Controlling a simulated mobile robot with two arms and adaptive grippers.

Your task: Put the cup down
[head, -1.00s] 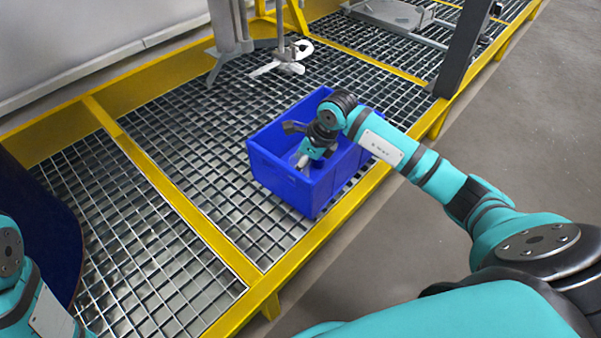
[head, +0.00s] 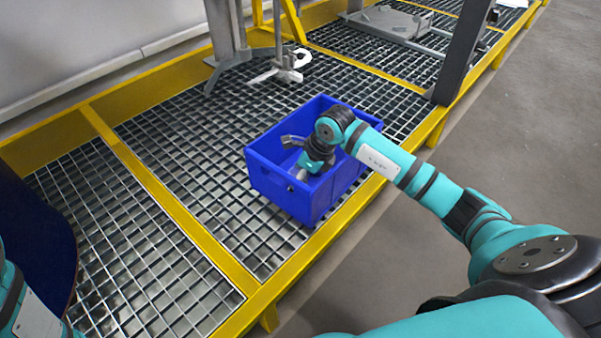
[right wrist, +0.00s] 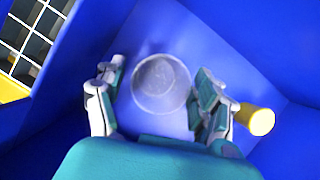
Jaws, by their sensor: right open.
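A translucent greyish cup (right wrist: 162,84) stands on the blue floor of the crate in the right wrist view, its round rim facing the camera. My right gripper (right wrist: 158,105) is open, with one finger on each side of the cup and a visible gap to each. In the head view my right gripper (head: 302,170) reaches down inside the blue crate (head: 285,197), and I cannot make out the cup there. My left gripper is out of view; only part of the left arm shows at the left edge.
A yellow cylinder (right wrist: 257,119) lies in the crate, right of the right finger. The crate walls surround the gripper closely. The crate sits on a metal grating (head: 200,170) with yellow beams. A grey post with a white-bladed agitator (head: 285,72) stands behind it.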

